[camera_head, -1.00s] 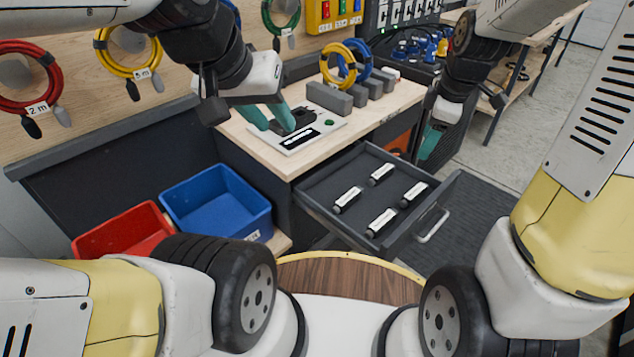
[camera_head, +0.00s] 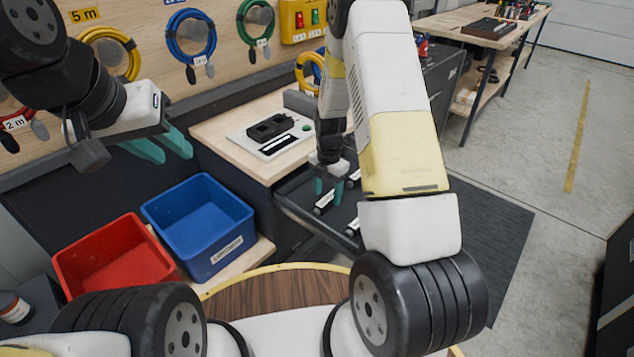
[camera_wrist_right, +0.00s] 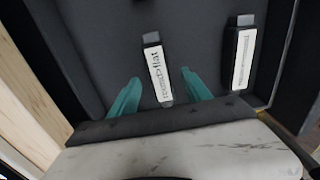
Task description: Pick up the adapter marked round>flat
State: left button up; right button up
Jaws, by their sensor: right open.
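A black adapter with a white label (camera_wrist_right: 158,72) lies in the dark drawer (camera_head: 290,207); its label appears to read round>flat in the right wrist view. My right gripper (camera_head: 328,189) is open above the drawer. In the right wrist view its teal fingers (camera_wrist_right: 160,80) stand apart on either side of this adapter, holding nothing. A second labelled adapter (camera_wrist_right: 243,55) lies to the right, its label too blurred to read. In the head view, my right arm hides part of the drawer and its adapters. My left gripper (camera_head: 162,148) is open and empty, left of the workbench.
A red bin (camera_head: 115,262) and a blue bin (camera_head: 200,225) stand left of the drawer. A white plate with a black device (camera_head: 270,130) lies on the bench top (camera_head: 215,130). Coiled cables hang on the pegboard. Open floor (camera_head: 540,150) lies to the right.

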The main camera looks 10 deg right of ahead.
aim_at(328, 198)
jog(key=shift+w+f, duration=0.1)
jog(key=shift+f, duration=1.4)
grip_shut()
jog(key=shift+r, duration=0.15)
